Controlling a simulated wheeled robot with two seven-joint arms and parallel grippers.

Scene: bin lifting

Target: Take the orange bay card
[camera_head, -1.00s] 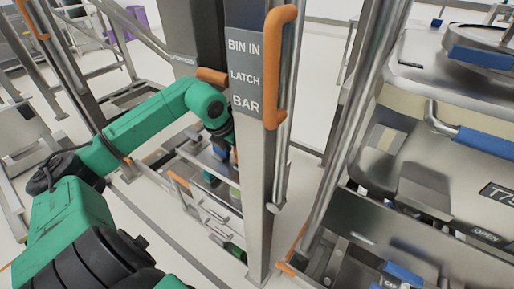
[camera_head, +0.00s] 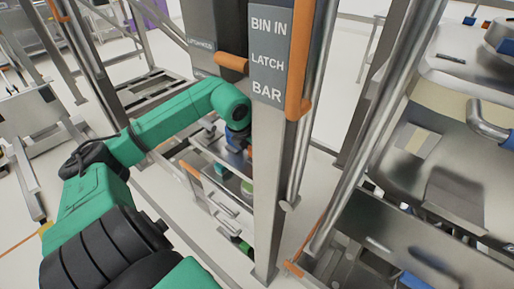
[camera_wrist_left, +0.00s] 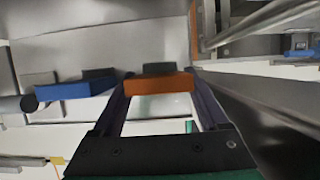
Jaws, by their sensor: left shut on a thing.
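The orange bay card (camera_wrist_left: 158,83) shows in the left wrist view as an orange block with a dark piece behind it, between my fingertips. My left gripper (camera_wrist_left: 160,90) is shut on it, one dark finger on each side. In the head view my green left arm reaches behind the grey post, and the gripper and card are mostly hidden there. My right gripper is in neither view.
A blue block (camera_wrist_left: 75,89) sits left of the orange one in the wrist view. The head view shows a grey post with a "BIN IN LATCH BAR" sign (camera_head: 268,60) and orange handle (camera_head: 303,75) close to my arm. Steel equipment (camera_head: 450,150) fills the right.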

